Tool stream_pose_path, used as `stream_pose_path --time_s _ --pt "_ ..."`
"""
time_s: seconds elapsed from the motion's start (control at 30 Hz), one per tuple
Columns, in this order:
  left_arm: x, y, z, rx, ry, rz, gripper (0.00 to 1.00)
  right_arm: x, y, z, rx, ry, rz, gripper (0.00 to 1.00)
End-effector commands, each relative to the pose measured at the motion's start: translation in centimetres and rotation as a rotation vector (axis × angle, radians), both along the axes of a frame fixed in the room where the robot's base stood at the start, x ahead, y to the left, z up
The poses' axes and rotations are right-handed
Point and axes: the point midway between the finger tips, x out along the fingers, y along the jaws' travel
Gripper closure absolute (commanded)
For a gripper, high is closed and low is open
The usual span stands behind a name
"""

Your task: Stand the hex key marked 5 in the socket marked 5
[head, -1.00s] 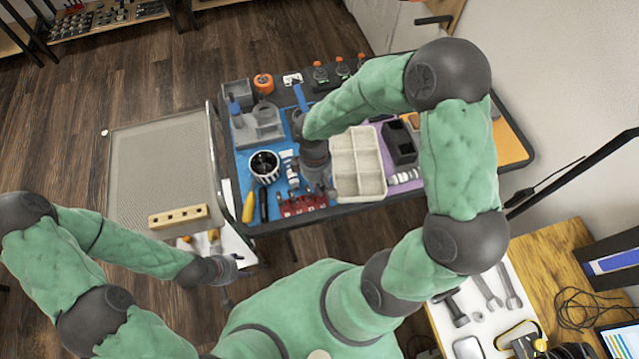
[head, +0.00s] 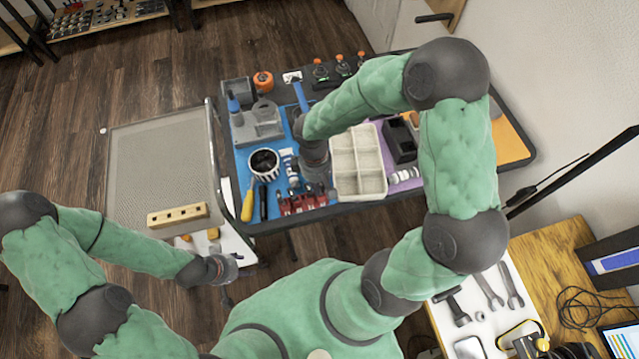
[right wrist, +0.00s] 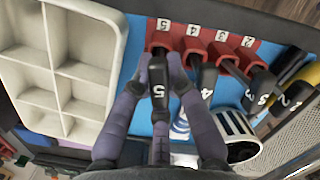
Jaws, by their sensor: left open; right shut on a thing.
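The hex key marked 5 (right wrist: 158,92) has a black handle and is between the fingers of my right gripper (right wrist: 157,80), which is shut on it. In the right wrist view its far end is in line with the red socket marked 5 (right wrist: 156,40), at the left end of the red row. I cannot tell whether its tip is inside the socket. In the head view the red socket row (head: 300,203) is just below my right gripper (head: 318,185), whose fingertips are hard to see. My left gripper (head: 232,276) is open and empty near the tray's front.
A key marked 4 (right wrist: 207,82) stands close beside the held key, with other keys further right. A pale compartment tray (head: 358,160) adjoins the right gripper. A striped cup (head: 264,166), a yellow-handled tool (head: 248,204) and a wooden block (head: 178,215) are to the left.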

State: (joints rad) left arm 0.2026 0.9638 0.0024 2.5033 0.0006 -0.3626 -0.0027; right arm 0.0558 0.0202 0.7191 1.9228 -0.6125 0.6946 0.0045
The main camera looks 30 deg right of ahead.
Motion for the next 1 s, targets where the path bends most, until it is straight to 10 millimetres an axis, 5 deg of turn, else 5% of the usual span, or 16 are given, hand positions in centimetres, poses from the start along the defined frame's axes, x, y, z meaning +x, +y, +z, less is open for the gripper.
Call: stream_pose_path --time_s 0.27,0.3,0.4,1.0 --pt "0.0 -0.01 0.01 0.0 0.0 0.0 0.44 0.02 0.0 0.02 0.0 0.0 0.0 1.0" --pt "0.0 -0.01 0.01 0.0 0.0 0.0 0.44 0.02 0.0 0.02 0.0 0.0 0.0 0.8" --pt "0.0 0.0 0.01 0.0 0.0 0.0 0.44 0.01 -0.01 0.02 0.0 0.0 0.0 0.58" --pt "0.0 0.0 0.04 0.0 0.0 0.0 0.44 0.0 0.0 0.05 0.0 0.0 0.0 0.5"
